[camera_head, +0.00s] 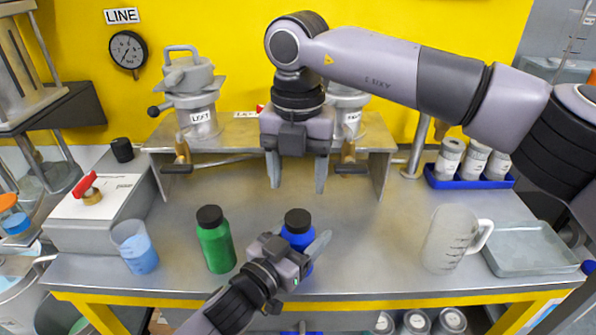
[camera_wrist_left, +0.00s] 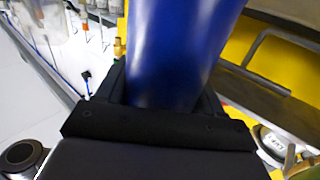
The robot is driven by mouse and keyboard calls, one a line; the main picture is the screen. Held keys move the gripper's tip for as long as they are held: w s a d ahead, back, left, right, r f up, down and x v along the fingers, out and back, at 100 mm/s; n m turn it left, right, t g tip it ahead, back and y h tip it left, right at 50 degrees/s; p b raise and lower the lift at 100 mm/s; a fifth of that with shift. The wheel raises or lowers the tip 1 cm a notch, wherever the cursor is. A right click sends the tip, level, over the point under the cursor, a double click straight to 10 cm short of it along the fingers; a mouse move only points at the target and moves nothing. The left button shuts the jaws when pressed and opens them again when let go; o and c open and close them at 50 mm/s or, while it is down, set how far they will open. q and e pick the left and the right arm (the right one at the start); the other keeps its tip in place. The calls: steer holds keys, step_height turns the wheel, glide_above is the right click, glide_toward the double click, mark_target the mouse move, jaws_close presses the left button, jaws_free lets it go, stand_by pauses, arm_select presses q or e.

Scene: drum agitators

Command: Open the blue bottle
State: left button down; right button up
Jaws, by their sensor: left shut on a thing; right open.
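The blue bottle (camera_head: 296,239) stands upright near the middle of the table, with a black cap (camera_head: 298,221) on top. My left gripper (camera_head: 305,252) is shut around its body, below the cap. In the left wrist view the blue bottle (camera_wrist_left: 175,50) fills the space between the dark fingers. My right gripper (camera_head: 297,185) is open and empty, pointing down above and behind the bottle, with the cap a little below and in front of its fingertips. The lower part of the bottle is partly hidden by my left gripper.
A green bottle (camera_head: 215,245) and a beaker of blue liquid (camera_head: 138,252) stand to the left. A clear jug (camera_head: 446,240) and a grey tray (camera_head: 532,250) are at the right. A metal stand (camera_head: 235,135) with valves and the vessel marked LEFT (camera_head: 197,115) is behind.

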mark_target(298, 217)
steer(key=m, duration=0.7)
steer(key=shift+m, duration=0.4)
arm_select(q)
steer(key=shift+f, duration=0.1)
arm_select(e)
steer(key=m, duration=0.7)
steer(key=shift+m, duration=0.4)
steer(key=shift+f, duration=4)
steer(key=c, duration=0.9)
steer(key=shift+c, duration=0.2)
